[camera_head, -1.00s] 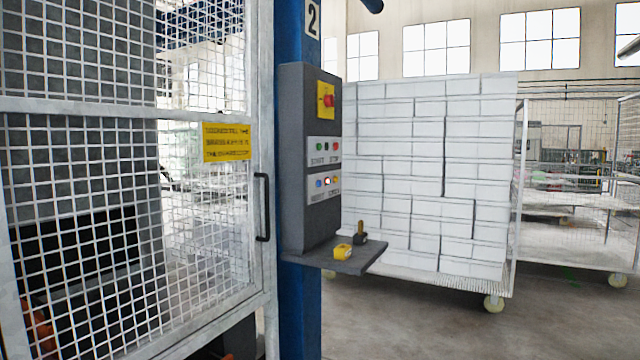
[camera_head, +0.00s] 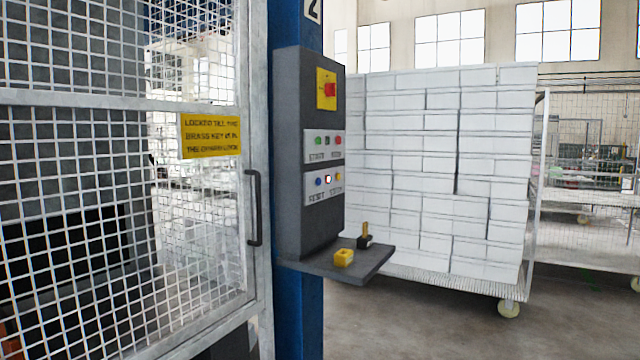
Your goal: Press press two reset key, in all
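The dark grey control box (camera_head: 308,150) of press two is fixed to a blue post (camera_head: 299,335). Its lower label plate carries a blue key (camera_head: 319,182) above the word RESET, a lit key (camera_head: 328,179) with a red-white glow, and a yellowish key (camera_head: 338,177). The upper plate has green and red keys (camera_head: 338,141) with START under the left ones. A red switch (camera_head: 330,90) sits on a yellow plate at the top. Neither of my grippers is in view.
A shelf (camera_head: 375,262) juts out under the box with a yellow block (camera_head: 344,257) and a black piece with a brass-coloured upright part (camera_head: 364,237). A mesh gate (camera_head: 254,300) with a black handle (camera_head: 254,208) and yellow sign (camera_head: 209,136) stands left. A trolley of white blocks (camera_head: 440,160) stands behind.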

